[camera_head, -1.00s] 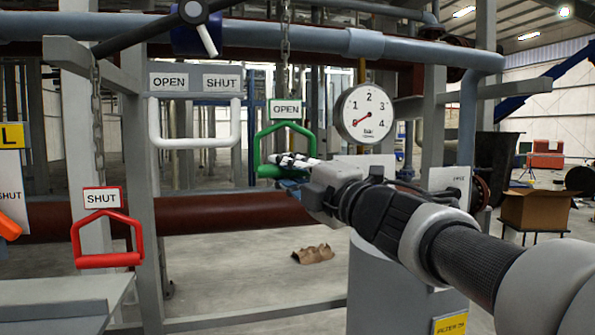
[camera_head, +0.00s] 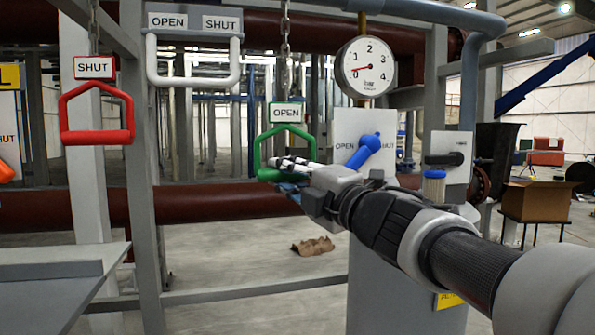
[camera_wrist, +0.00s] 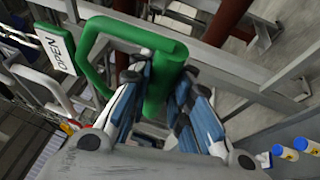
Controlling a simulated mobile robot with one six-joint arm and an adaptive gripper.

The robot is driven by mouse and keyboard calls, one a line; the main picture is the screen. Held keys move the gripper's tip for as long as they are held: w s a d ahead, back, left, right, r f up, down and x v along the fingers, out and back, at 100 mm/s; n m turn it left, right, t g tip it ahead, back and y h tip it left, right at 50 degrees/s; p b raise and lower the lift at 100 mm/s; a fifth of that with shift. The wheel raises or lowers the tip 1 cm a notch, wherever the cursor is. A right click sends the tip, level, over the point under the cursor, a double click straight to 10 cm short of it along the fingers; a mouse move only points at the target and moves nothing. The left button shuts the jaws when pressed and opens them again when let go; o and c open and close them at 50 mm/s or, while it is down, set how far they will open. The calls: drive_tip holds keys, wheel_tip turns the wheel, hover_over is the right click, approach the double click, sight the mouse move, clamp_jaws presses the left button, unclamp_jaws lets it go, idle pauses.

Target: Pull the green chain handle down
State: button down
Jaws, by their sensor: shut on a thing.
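The green chain handle (camera_head: 259,150) hangs on a chain under a plate marked OPEN (camera_head: 286,113), left of the gauge. It is an upright loop with a thick lower bar. My gripper (camera_head: 290,174) reaches in from the right and is shut on that lower bar. In the wrist view the green bar (camera_wrist: 163,72) lies between the blue-padded fingers (camera_wrist: 163,105), and the rest of the loop extends to the upper left. The fingers hide part of the bar.
A red handle marked SHUT (camera_head: 97,138) hangs at the left. A white handle (camera_head: 193,82) is above. A gauge (camera_head: 366,67), a blue lever (camera_head: 365,150) and a black-handled valve (camera_head: 443,160) stand to the right. A grey surface (camera_head: 60,290) is at lower left.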

wheel_tip(320, 180, down, 5)
drive_tip(key=shift+w+r+b, duration=0.1)
drive_tip(key=shift+r+b, duration=0.1)
drive_tip(key=shift+b, duration=1.05)
drive_tip(key=c, duration=1.4)
unclamp_jaws()
drive_tip(key=shift+r, duration=0.1)
drive_tip(key=shift+c, duration=0.2)
drive_tip(key=shift+r, duration=0.1)
drive_tip(key=v, duration=1.2)
